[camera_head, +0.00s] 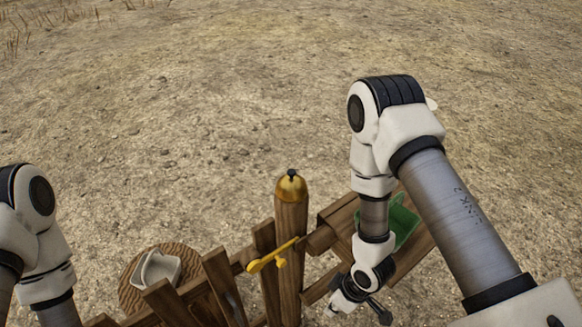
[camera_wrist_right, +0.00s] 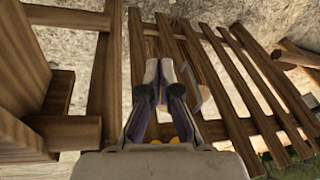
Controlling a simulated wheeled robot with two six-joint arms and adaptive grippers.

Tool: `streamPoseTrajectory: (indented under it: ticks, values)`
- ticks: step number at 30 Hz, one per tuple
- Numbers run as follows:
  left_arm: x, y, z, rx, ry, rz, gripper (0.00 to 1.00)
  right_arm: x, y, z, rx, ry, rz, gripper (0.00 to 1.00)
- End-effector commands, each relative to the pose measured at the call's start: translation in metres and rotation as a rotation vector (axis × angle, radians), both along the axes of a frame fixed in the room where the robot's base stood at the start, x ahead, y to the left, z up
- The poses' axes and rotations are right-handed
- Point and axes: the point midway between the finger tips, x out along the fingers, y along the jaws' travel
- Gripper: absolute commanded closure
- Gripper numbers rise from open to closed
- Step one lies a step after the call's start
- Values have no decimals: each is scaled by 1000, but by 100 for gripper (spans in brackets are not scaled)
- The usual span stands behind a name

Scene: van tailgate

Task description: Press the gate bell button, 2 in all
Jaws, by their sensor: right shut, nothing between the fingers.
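The gate bell (camera_head: 291,188) is a golden dome with a small dark button on top, capping a round wooden post. My right gripper (camera_head: 336,304) is low and to the right of the post, below the level of the bell and apart from it. In the right wrist view its fingers (camera_wrist_right: 163,84) are shut together with nothing between them, in front of wooden slats. The bell does not show clearly in that view. My left arm is at the left edge of the head view, and its gripper is out of the frame.
A yellow latch (camera_head: 272,256) is on the wooden gate (camera_head: 217,284) beside the post. A green object (camera_head: 402,222) sits on a wooden structure at the right. A pale container (camera_head: 157,268) rests on a round brown base at the left. Open ground lies beyond.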

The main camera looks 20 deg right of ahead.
Motion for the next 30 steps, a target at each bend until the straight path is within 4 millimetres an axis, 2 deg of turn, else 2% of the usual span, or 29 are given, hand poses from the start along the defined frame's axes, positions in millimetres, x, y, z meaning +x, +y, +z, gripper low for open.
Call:
streamPoseTrajectory:
  ticks: [1, 6, 11, 15, 21, 24, 27, 30]
  values:
    - [0, 0, 8, 0, 0, 0, 62, 19, 3, 16, 10, -46, 51, 100]
    - [0, 0, 25, 0, 0, 0, 62, 84, 12, 69, 23, -216, 252, 100]
    - [0, 0, 39, 0, 0, 0, 62, 137, 17, 126, 6, -364, 395, 100]
    - [0, 0, 50, 0, 0, 0, 62, 177, 19, 179, -20, -482, 481, 100]
    - [0, 0, 67, 0, 0, 0, 62, 221, 21, 258, -60, -631, 544, 100]
    - [0, 0, 74, 0, 0, 0, 62, 237, 21, 297, -78, -696, 547, 100]
    - [0, 0, 80, 0, 0, 0, 62, 247, 21, 329, -92, -744, 545, 100]
    - [0, 0, 83, 0, 0, 0, 62, 252, 21, 349, -101, -774, 544, 100]
